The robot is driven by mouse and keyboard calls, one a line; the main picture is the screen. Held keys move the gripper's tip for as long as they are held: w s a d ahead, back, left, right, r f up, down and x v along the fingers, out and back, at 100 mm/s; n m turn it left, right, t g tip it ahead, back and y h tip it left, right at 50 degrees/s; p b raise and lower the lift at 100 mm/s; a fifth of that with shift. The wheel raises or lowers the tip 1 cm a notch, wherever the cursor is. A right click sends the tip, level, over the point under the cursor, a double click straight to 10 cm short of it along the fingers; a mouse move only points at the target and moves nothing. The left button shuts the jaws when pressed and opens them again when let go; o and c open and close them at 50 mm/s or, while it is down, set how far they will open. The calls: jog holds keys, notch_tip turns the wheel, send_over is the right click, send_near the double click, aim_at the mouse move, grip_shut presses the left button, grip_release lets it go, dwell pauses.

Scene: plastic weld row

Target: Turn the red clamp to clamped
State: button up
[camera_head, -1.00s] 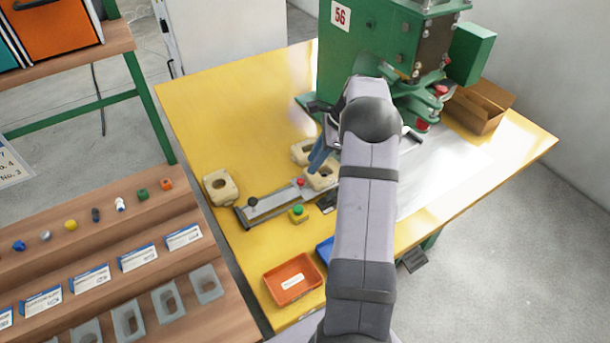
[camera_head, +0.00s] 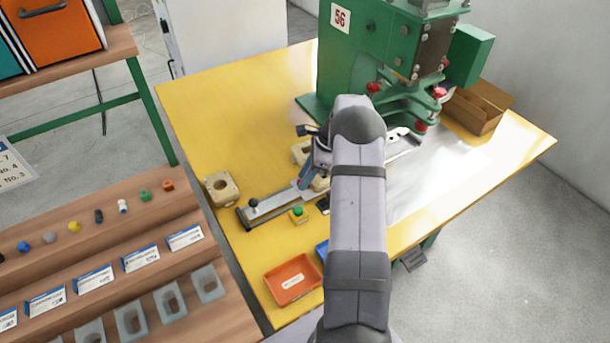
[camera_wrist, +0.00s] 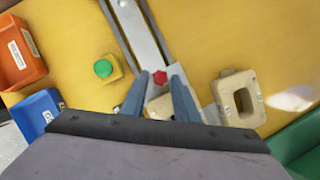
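The red clamp shows as a small red knob (camera_wrist: 160,76) on a long grey metal rail (camera_wrist: 140,38) in the wrist view. In the head view my gripper covers the knob, and the rail (camera_head: 280,200) lies on the yellow table. My gripper (camera_wrist: 159,76) is open, with one blue-grey finger on each side of the knob. A gap shows between the knob and each fingertip. I cannot tell how far the fingertips are above the rail. In the head view my gripper (camera_head: 303,186) points down at the rail's middle.
Cream blocks with openings lie near the rail, one at left (camera_head: 221,187) and one right of my fingers (camera_wrist: 238,98). A green button (camera_wrist: 103,68) on a yellow base, an orange tray (camera_head: 293,279) and a blue tray (camera_wrist: 42,113) are nearby. A green machine (camera_head: 345,50) stands behind.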

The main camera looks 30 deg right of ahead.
grip_shut()
jog(key=shift+n, duration=0.3)
jog(key=n, duration=0.1)
jog(key=n+g, duration=0.1)
jog(key=n, duration=0.1)
jog(key=shift+w+d+f+n+g+y+b, duration=0.1)
jog(key=shift+w+n+g+y+b, duration=0.15)
jog(key=shift+n+g+y+b, duration=0.05)
jog(key=shift+w+n+g+b, duration=0.15)
jog(key=shift+n+g+b, duration=0.45)
jog(key=shift+n, duration=1)
jog(key=shift+w+n+g, duration=0.1)
jog(key=shift+n+g, duration=0.3)
jog(key=shift+n, duration=0.4)
grip_release()
